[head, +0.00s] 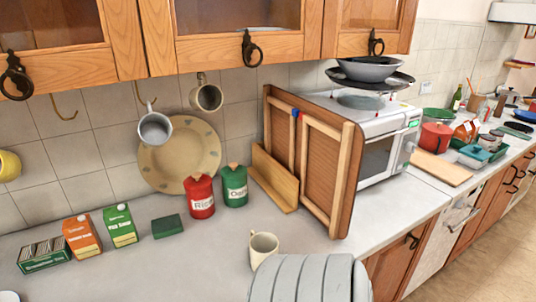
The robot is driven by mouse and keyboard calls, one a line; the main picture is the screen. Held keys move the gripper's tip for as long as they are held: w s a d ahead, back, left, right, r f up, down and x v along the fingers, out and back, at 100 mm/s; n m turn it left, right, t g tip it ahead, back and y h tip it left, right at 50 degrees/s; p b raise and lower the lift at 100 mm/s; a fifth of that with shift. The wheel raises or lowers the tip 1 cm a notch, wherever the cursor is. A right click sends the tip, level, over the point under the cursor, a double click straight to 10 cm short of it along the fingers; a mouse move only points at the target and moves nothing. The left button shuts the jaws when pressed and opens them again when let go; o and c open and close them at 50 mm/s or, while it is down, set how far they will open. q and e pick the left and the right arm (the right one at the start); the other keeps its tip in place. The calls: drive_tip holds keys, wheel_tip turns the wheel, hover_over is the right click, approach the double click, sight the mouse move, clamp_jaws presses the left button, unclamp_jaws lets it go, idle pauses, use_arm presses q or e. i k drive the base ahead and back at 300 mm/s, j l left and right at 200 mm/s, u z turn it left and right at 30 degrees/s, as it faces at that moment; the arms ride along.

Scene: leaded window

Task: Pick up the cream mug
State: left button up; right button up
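A cream mug (264,247) stands on the grey counter (190,262), near its front, with its handle towards the back left. The grey ribbed shape at the bottom edge overlaps its lower right side. Another beige mug (207,97) hangs from a hook under the wall cabinet, its opening facing out. Neither of my grippers can be made out in the head view.
A grey ribbed shape (308,281) fills the bottom centre. Red (200,197) and green (235,186) canisters, cartons (82,236) and a green block (167,226) stand further back. A wooden folding frame (322,172) leans by the microwave (384,143). Counter left of the mug is clear.

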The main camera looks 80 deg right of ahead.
sight(262, 243)
drive_tip(key=z, duration=2.3)
